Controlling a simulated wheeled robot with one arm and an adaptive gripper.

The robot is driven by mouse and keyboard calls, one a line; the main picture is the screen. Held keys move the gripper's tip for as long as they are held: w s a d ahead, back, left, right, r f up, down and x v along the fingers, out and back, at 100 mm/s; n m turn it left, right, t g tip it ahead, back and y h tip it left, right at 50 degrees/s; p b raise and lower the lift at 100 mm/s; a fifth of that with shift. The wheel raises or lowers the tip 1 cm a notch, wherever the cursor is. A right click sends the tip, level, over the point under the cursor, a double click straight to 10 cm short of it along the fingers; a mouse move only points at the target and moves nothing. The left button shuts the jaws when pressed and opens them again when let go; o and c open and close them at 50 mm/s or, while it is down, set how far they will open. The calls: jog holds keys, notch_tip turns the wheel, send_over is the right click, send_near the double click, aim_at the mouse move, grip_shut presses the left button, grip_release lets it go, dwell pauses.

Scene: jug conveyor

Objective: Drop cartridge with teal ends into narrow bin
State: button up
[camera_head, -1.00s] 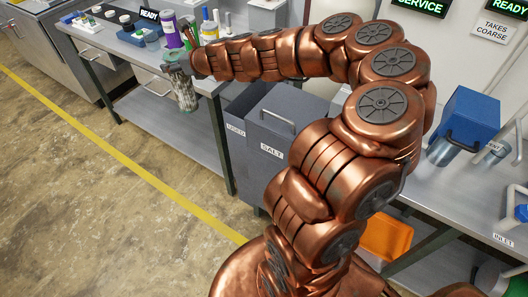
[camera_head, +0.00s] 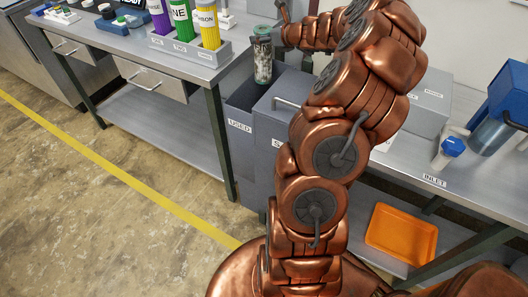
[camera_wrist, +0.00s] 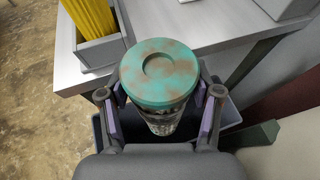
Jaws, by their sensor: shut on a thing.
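The cartridge with teal ends (camera_head: 262,62) hangs upright in my gripper, above the narrow grey bin labelled USED (camera_head: 239,126). In the wrist view its scuffed teal cap (camera_wrist: 160,73) faces the camera, with speckled grey contents below. My gripper (camera_wrist: 161,96) is shut on it, with a finger on each side. The bin's rim shows below the cartridge in the wrist view (camera_wrist: 97,132). The cartridge's lower end appears at or near the bin's mouth in the head view; I cannot tell whether it is inside.
A wider grey bin (camera_head: 284,104) with a handle stands right beside the narrow one, its label mostly hidden by my arm. The left bench (camera_head: 120,42) carries a rack (camera_head: 190,50) of purple, green and yellow cartridges. An orange tray (camera_head: 402,236) lies on the right lower shelf.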

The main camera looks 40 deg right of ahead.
jog(key=shift+d+f+b, duration=0.4)
jog(key=shift+d+f, duration=0.05)
jog(key=shift+d, duration=0.35)
notch_tip(320, 180, down, 6)
jog(key=b, duration=0.6)
jog(key=shift+s+d+r+b, duration=0.1)
jog(key=shift+d+r+b, duration=0.1)
jog(key=shift+b, duration=0.15)
jog(key=o, duration=1.7)
jog(key=shift+c, duration=0.2)
jog(key=shift+s+r, duration=0.1)
jog(key=v, duration=1.1)
jog(key=shift+s+a+r, duration=0.15)
jog(key=shift+s+r, duration=0.05)
jog(key=shift+s, duration=0.15)
